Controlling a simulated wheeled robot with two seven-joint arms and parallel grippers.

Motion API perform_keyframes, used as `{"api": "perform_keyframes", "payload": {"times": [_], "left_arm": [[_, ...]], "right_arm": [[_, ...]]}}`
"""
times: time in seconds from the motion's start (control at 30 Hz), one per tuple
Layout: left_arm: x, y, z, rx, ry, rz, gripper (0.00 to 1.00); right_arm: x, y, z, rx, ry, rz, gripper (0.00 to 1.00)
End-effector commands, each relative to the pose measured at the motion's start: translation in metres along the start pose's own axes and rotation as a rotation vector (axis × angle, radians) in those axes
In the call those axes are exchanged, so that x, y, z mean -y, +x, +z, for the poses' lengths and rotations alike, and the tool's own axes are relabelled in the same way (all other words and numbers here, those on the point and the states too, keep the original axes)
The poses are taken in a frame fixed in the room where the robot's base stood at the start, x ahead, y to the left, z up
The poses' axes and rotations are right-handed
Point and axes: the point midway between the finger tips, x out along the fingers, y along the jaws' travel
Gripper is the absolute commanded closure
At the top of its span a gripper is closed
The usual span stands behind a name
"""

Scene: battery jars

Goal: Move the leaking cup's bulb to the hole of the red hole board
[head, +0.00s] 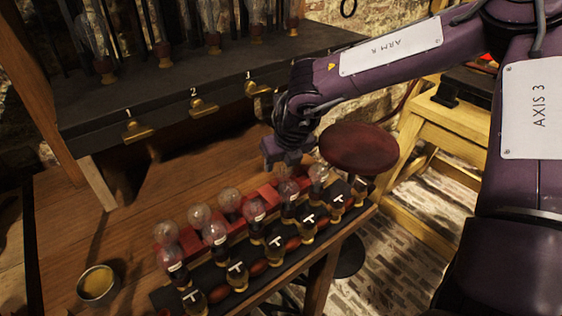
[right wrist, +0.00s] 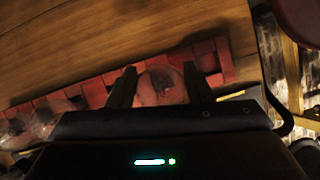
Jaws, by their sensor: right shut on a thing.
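My right gripper (head: 287,160) reaches down over the far part of the red hole board (head: 265,190). In the right wrist view its fingers (right wrist: 160,86) are shut on a clear round bulb (right wrist: 158,80), with the red board (right wrist: 90,90) right behind it. The lower end of this bulb is hidden, so I cannot tell whether it sits in a hole. Several other clear bulbs (head: 198,216) stand along the red board and the black strip in front of it. I cannot tell which cup leaks. My left gripper is not in view.
A black strip (head: 165,296) with several T-marked dark holders runs along the front table edge. A tin (head: 97,283) stands at left. A black shelf (head: 165,90) with brass numbered hooks hangs behind. A round dark-red seat (head: 358,147) is near my right forearm.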

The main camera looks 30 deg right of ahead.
Motion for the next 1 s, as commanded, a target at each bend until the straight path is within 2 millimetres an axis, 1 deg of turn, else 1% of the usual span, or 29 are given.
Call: {"api": "perform_keyframes", "payload": {"times": [0.1,0.37,0.4,0.57,0.6,0.87,0.97,1.0], "left_arm": [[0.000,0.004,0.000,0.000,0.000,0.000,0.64],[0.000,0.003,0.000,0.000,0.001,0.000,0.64],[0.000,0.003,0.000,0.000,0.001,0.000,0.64],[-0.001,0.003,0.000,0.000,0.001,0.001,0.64],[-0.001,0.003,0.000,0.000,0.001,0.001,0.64],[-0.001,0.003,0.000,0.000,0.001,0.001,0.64],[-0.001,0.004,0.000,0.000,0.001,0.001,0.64],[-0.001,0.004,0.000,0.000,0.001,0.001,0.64]], "right_arm": [[0.000,0.002,-0.001,0.001,0.000,0.000,0.81],[0.000,0.002,-0.001,0.000,0.000,0.000,0.81],[0.000,0.002,-0.001,0.000,0.000,0.000,0.51],[0.000,0.002,-0.001,0.000,0.000,0.000,0.30],[0.000,0.002,-0.001,0.000,0.000,0.000,0.28],[0.000,0.001,-0.001,0.000,0.000,0.000,0.28],[0.000,-0.006,0.000,0.002,0.000,0.001,0.28],[-0.001,-0.011,0.000,0.003,0.000,0.002,0.28]]}}
